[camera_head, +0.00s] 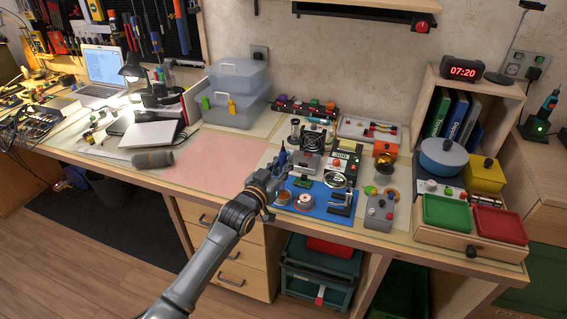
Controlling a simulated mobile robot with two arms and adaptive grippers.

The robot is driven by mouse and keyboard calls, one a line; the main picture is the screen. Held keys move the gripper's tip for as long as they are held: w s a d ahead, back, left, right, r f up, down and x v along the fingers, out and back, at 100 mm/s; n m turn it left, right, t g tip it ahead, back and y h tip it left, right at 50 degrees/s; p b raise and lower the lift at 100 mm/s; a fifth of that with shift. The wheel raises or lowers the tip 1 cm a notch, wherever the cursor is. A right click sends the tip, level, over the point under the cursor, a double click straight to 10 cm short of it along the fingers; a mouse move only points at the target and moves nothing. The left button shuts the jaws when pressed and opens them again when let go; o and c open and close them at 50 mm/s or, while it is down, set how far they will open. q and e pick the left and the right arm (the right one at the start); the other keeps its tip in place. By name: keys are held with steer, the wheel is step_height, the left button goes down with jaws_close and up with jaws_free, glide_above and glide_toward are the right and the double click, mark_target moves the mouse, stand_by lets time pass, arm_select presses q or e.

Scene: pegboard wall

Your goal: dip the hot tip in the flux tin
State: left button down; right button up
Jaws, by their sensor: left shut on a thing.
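My left gripper (276,176) comes in from the lower left over the workbench, beside the left edge of the blue mat (315,208). It is shut on a slim dark-blue tool (283,157), which looks like the soldering iron. The tool stands roughly upright in the jaws; its tip is hidden or too small to make out. A small round tin-like thing (283,198) sits on the mat just below and right of the gripper; I cannot tell for sure that it is the flux tin. My right gripper is not in view.
The pink mat (215,160) on the left is clear.

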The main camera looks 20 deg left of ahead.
mark_target(281, 155)
arm_select(q)
steer(key=shift+f, duration=0.15)
steer(key=shift+f+b, duration=0.4)
steer(key=shift+f, duration=0.05)
stand_by(0.6)
stand_by(1.3)
step_height(281, 155, up, 5)
steer(key=p, duration=0.5)
steer(key=shift+r, duration=0.1)
stand_by(0.5)
